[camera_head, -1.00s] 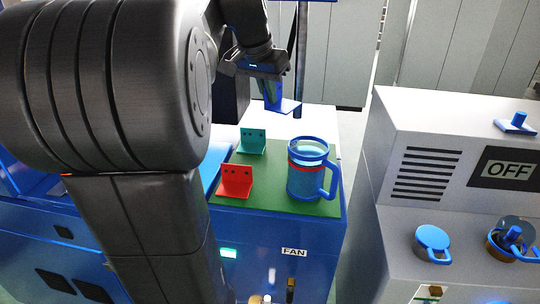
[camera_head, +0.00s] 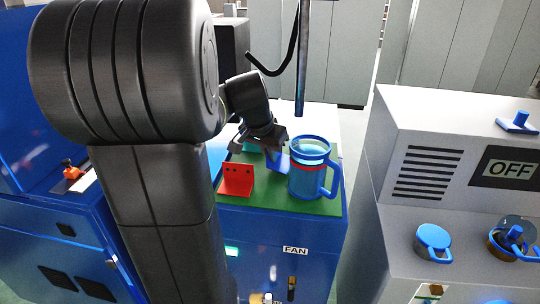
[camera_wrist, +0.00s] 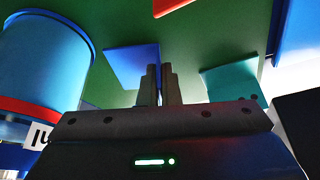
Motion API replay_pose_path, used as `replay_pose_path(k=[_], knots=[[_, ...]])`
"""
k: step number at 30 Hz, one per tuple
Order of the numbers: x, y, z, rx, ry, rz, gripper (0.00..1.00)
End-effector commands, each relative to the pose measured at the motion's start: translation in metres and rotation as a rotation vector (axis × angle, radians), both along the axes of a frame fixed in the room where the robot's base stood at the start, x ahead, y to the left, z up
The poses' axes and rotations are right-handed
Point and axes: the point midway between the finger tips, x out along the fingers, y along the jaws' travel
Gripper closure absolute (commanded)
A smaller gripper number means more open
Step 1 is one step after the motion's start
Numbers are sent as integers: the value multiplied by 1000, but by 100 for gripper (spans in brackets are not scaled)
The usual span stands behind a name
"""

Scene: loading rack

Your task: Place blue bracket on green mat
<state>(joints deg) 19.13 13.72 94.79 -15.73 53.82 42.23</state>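The blue bracket (camera_head: 278,162) is low over the green mat (camera_head: 262,197), between the red bracket and the mug; I cannot tell whether it touches the mat. My gripper (camera_head: 268,146) is right above it, pointing down. In the wrist view the gripper's fingers (camera_wrist: 160,84) are close together at the blue bracket (camera_wrist: 131,66), whose flat plate shows to their left. The fingers look shut on its upright part, which they mostly hide. The green mat fills the background there.
A red bracket (camera_head: 237,179) stands on the mat at left. A teal bracket (camera_wrist: 232,80) is behind, partly hidden by my gripper in the head view. A blue mug (camera_head: 308,180) with a red band stands close at right.

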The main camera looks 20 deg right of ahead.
Motion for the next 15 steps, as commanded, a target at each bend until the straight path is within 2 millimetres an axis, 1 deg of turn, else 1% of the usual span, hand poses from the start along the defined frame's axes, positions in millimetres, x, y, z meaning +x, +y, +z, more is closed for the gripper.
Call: replay_pose_path(k=[1,3,10,14,15], knots=[[0,0,-5,0,2,1,100],[0,0,-8,0,0,1,100],[0,0,-9,0,-1,0,100],[0,0,-13,0,-1,0,100],[0,0,-12,-1,-1,0,89]])
